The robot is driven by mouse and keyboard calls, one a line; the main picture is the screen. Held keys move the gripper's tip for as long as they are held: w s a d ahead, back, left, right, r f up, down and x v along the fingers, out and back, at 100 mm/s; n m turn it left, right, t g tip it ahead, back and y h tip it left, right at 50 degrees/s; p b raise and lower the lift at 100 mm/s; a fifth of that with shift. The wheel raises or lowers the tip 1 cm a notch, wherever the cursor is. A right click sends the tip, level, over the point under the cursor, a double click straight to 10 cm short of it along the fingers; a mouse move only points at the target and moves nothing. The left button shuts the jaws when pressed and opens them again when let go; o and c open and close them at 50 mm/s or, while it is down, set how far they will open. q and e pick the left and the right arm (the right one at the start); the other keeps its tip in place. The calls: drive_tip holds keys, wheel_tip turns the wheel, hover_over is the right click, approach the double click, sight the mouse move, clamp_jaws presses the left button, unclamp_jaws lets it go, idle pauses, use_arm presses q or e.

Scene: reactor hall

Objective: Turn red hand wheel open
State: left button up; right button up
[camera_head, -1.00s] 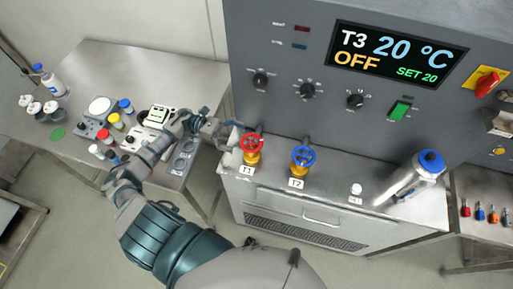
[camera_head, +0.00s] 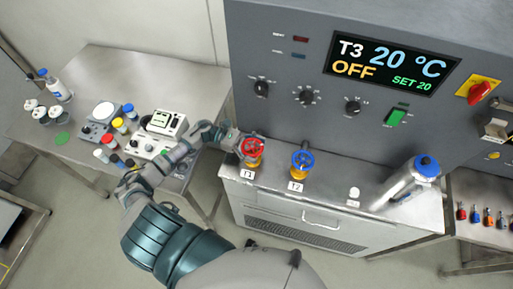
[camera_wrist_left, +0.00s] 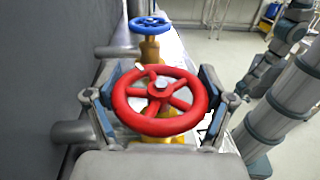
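The red hand wheel (camera_head: 253,146) sits on a yellow valve body above the label T1, at the left end of the steel ledge. In the left wrist view the red wheel (camera_wrist_left: 160,101) fills the middle. My left gripper (camera_head: 242,146) is at the wheel from its left side. In the left wrist view its two fingers (camera_wrist_left: 160,105) stand apart, one on each side of the rim. They are close to the rim, but I cannot tell whether they touch it.
A blue hand wheel (camera_head: 302,158) on valve T2 stands just right of the red one. The grey panel (camera_head: 270,120) rises behind. A side table (camera_head: 95,65) with bottles and instruments is at left.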

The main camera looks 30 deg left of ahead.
use_arm(q)
drive_tip(key=c, duration=0.3)
drive_tip(key=shift+t, duration=0.3)
